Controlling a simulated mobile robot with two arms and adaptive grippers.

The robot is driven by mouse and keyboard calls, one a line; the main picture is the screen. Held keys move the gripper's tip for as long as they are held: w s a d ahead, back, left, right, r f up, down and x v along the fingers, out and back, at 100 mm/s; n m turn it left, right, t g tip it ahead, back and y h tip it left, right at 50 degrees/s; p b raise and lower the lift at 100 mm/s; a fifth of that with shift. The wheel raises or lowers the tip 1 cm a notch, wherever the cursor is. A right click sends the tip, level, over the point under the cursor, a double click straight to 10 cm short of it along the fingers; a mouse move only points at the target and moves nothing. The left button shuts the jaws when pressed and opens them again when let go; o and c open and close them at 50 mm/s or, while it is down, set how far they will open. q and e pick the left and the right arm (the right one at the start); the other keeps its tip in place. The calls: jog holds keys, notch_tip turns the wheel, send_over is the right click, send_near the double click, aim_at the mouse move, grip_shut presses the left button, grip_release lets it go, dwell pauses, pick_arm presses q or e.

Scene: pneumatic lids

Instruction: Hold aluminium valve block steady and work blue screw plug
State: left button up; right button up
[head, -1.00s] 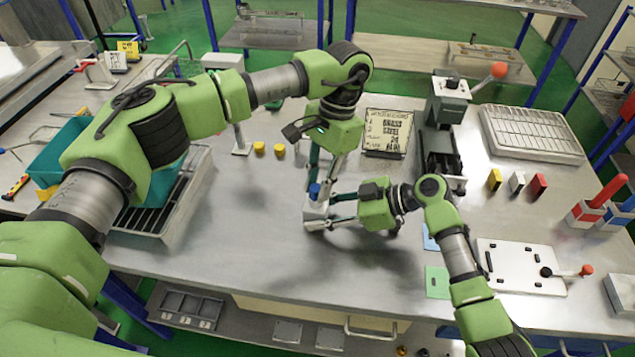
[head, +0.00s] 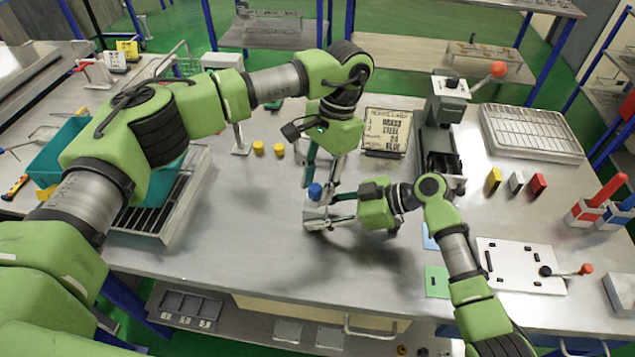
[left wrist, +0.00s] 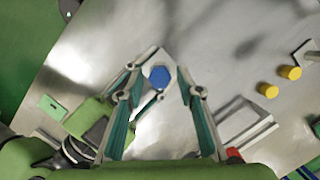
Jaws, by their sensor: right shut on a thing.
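The aluminium valve block (head: 315,212) is a small pale block above the middle of the bench. The blue screw plug (head: 315,191) sits upright on its top. It also shows in the left wrist view as a blue hexagonal head (left wrist: 159,77). My right gripper (head: 328,209) is shut on the block from the right, one finger on each side. My left gripper (head: 320,182) points down from above. Its fingers are spread on either side of the plug, with visible gaps in the left wrist view. The plug's thread and most of the block are hidden.
Two yellow cylinders (head: 258,148) and a lettered board (head: 386,131) stand behind the block. A grey press with a red-tipped lever (head: 440,125) is to the right. A teal bin (head: 60,160) is at left. The bench front left of centre is clear.

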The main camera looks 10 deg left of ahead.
pick_arm(q)
jog(key=n, duration=0.4)
jog(key=shift+w+a+h, duration=0.1)
jog(key=shift+a+h, duration=0.05)
jog(key=shift+h, duration=0.25)
jog(key=n+h, duration=0.1)
jog(key=n, duration=0.2)
jog(key=shift+n+g, duration=0.3)
jog(key=shift+n, duration=0.1)
jog(key=n, duration=0.3)
jog(key=n+h, duration=0.1)
jog(key=shift+a, duration=0.25)
jog(key=n, duration=0.3)
jog(key=shift+n+h, duration=0.3)
jog(key=shift+n, duration=0.4)
